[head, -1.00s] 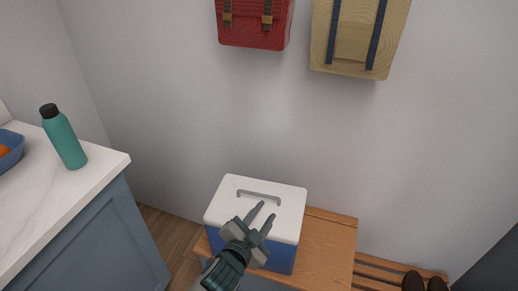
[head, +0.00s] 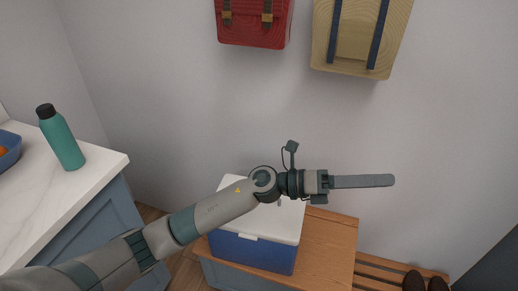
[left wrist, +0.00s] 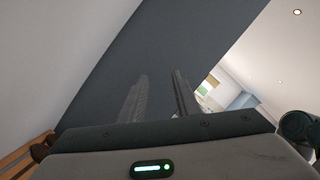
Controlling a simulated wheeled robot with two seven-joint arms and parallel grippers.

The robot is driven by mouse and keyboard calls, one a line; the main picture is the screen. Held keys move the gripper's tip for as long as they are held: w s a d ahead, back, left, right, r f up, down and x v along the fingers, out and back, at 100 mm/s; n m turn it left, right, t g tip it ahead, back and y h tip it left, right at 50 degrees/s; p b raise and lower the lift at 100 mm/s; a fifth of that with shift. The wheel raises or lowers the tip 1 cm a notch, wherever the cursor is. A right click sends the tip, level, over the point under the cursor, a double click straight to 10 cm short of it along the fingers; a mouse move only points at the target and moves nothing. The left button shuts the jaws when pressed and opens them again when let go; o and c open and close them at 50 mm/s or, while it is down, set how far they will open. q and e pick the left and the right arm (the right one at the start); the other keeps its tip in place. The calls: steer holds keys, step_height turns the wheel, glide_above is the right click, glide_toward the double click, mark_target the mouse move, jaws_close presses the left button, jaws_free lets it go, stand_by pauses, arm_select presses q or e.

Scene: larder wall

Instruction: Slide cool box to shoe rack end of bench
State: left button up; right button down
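The cool box (head: 252,251), blue with a white lid, stands at the left part of the wooden bench (head: 326,243). My left arm crosses in front of it and hides much of the lid. My left gripper (head: 389,180) is above and to the right of the box, pointing right, and looks edge-on in the head view. In the left wrist view its two fingers (left wrist: 161,78) stand apart with nothing between them. The slatted shoe rack (head: 377,272) is at the bench's right. My right gripper is not in view.
Brown shoes (head: 424,282) rest on the rack. A dark panel (head: 497,268) stands at the far right. A red bag (head: 254,22) and a tan bag (head: 352,38) hang above. A counter with a green bottle (head: 62,138) is at left. The bench right of the box is clear.

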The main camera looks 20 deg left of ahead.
arm_select(q)
steer(key=w+a+f+m+g+y, duration=0.2)
steer(key=a+f+m+g+y, duration=0.4)
steer(key=f+m+y, duration=0.4)
steer(key=w+a+r+t+y, duration=0.1)
steer(key=w+a+y, duration=0.3)
steer(key=a, duration=0.7)
steer(key=w+a+r+t+y, duration=0.1)
steer(key=w+a+y, duration=0.4)
steer(key=a, duration=0.7)
steer(key=shift+w+r+m+t+y, duration=0.15)
steer(key=shift+w+m+t+y, duration=0.2)
steer(key=shift+t+y, duration=0.25)
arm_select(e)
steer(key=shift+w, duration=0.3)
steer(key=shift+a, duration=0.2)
